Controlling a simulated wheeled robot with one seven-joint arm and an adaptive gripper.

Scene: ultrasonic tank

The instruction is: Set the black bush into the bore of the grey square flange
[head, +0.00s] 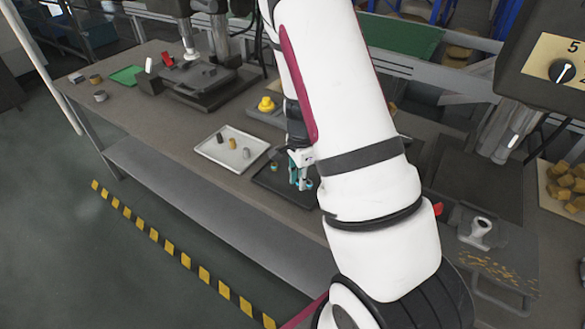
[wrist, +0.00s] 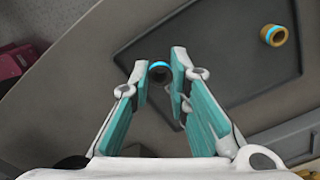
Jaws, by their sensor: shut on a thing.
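The black bush (wrist: 159,72), a dark ring with a light-blue band, sits between the fingertips of my gripper (wrist: 160,80) in the wrist view. The teal fingers are closed on it. In the head view my gripper (head: 299,170) points down over a dark tray (head: 268,184) on the bench, partly hidden by my arm. The bush's height above the tray is hard to tell. I cannot make out the grey square flange for certain in either view.
A brass-coloured ring with a light-blue band (wrist: 273,35) lies on the dark tray, apart from my gripper. A white tray (head: 207,158) with three small cylinders stands to the left. A yellow knobbed part (head: 266,104) is behind it.

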